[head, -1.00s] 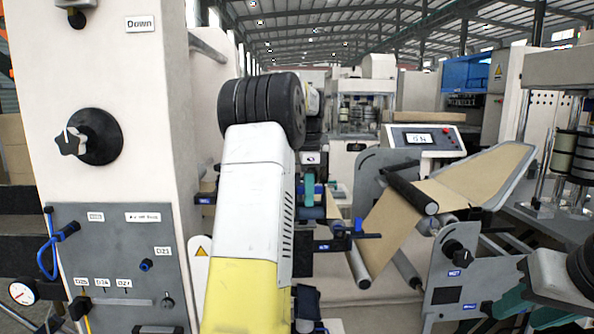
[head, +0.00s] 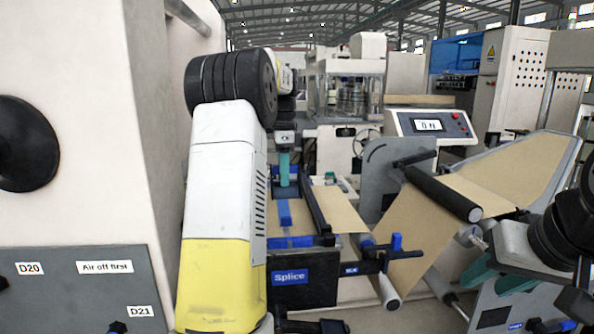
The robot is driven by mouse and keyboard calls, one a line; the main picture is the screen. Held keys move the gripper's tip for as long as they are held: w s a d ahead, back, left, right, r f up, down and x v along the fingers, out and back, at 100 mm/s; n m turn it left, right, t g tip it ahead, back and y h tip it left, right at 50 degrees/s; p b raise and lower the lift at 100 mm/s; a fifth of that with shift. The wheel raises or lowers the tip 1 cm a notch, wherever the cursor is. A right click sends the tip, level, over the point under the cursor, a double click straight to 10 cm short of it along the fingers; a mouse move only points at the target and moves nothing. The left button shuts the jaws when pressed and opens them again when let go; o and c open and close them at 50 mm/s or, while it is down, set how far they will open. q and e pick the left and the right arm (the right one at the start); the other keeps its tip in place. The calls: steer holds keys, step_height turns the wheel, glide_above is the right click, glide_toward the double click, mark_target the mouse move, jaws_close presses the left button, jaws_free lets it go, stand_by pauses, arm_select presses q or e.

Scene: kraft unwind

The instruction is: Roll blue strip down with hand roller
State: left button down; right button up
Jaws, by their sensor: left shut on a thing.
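My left gripper (head: 284,142) is beyond my white and yellow arm, over the splice table. It is shut on the teal handle of the hand roller (head: 284,165), which stands upright with its lower end by a blue part on the table. A blue strip (head: 286,214) lies in front of it on the brown paper, and more blue (head: 290,242) shows crosswise nearer me. Whether the roller touches the strip is too small to tell. My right gripper (head: 476,238) is by the black roller at the right; its fingers are not clear.
The splice table has a black front plate labelled Splice (head: 290,278) and a dark side rail (head: 316,200). Brown paper (head: 420,235) runs over a black roller (head: 442,193) to the right. A pale machine cabinet (head: 85,130) blocks the left. A control panel (head: 430,125) stands behind.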

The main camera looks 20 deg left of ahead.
arm_select(q)
steer(key=shift+f, duration=3.2)
steer(key=shift+f, duration=0.25)
